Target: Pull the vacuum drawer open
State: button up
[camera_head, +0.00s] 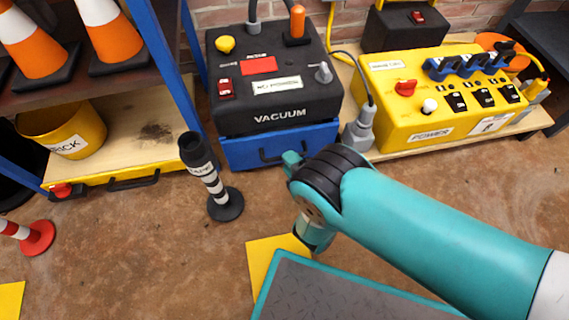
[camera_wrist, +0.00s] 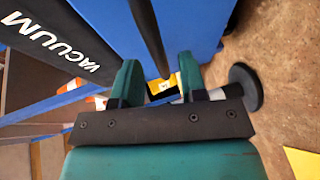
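The vacuum unit (camera_head: 275,85) is a black box with a white VACUUM label, standing against the brick wall. Its blue drawer (camera_head: 240,150) is below the box and looks closed. The drawer has a dark bar handle (camera_head: 268,158), partly hidden by my gripper. My gripper (camera_head: 293,160) is at the right part of the drawer front. In the wrist view my gripper (camera_wrist: 157,80) has its two teal fingers apart, with the dark handle (camera_wrist: 148,35) running into the gap between them. I cannot tell whether either finger touches it. The blue drawer (camera_wrist: 195,25) fills the upper middle there.
A black and white post (camera_head: 207,175) stands on the floor left of the drawer front. A yellow power box (camera_head: 430,100) is at the right, with a grey plug (camera_head: 360,130) between. A shelf with cones (camera_head: 110,35) and a yellow bucket (camera_head: 62,130) is left. Brown floor before the drawer is partly free.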

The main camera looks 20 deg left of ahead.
jog(key=shift+w+a+f+b, duration=0.65)
jog(key=shift+a+b, duration=0.2)
jog(key=shift+b, duration=1.75)
jog(key=shift+w+a+r+b, duration=0.1)
jog(key=shift+w+a+b, duration=0.1)
jog(key=shift+b, duration=0.75)
jog(key=shift+a+r+b, duration=0.1)
jog(key=shift+r+b, duration=0.15)
jog(key=shift+b, duration=0.25)
grip_shut()
